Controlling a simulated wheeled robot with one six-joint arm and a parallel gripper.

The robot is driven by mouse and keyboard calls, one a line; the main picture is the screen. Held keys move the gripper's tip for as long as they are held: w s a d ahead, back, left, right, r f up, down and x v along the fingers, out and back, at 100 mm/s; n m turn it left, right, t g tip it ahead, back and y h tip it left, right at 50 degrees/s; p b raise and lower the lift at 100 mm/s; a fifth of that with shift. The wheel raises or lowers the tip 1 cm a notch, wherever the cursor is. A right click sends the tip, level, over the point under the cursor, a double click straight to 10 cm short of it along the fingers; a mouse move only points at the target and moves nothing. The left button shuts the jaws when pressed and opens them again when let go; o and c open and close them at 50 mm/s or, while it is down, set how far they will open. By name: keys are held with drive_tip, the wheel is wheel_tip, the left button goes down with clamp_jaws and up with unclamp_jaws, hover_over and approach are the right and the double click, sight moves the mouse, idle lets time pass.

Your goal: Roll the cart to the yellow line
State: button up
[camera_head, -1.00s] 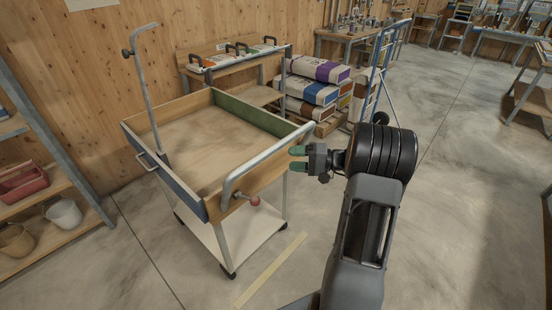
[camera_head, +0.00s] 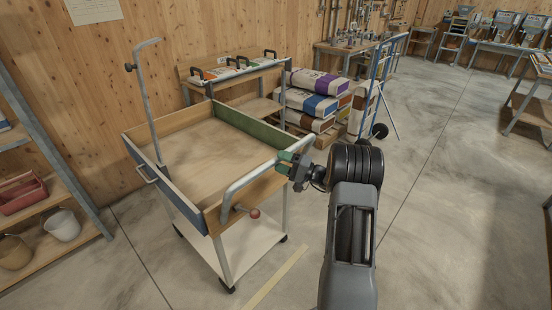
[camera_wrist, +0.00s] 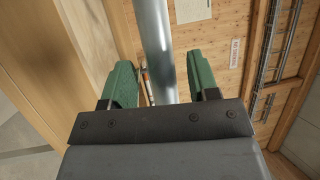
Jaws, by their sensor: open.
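The cart (camera_head: 197,216) stands on the floor left of centre, with a wooden tray top, a lower white shelf (camera_head: 243,243) and dark casters. Its grey tubular handle (camera_head: 247,177) rises at the near right end. My gripper (camera_head: 285,163) is at the upper right part of this handle, its green fingers open. In the wrist view the handle tube (camera_wrist: 157,50) runs between the two green fingertips (camera_wrist: 160,82), with gaps on both sides. The yellow line (camera_head: 276,277) lies on the floor right of the cart, partly out of frame.
A shelf with a red bin (camera_head: 20,193) and a white bucket (camera_head: 62,224) stands at the left. Stacked sacks (camera_head: 312,93) and a blue hand truck (camera_head: 377,80) stand behind the cart. Open concrete floor (camera_head: 450,190) lies to the right.

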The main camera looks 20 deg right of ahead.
drive_tip(key=shift+x, duration=1.2)
drive_tip(key=shift+c, duration=0.5)
clamp_jaws()
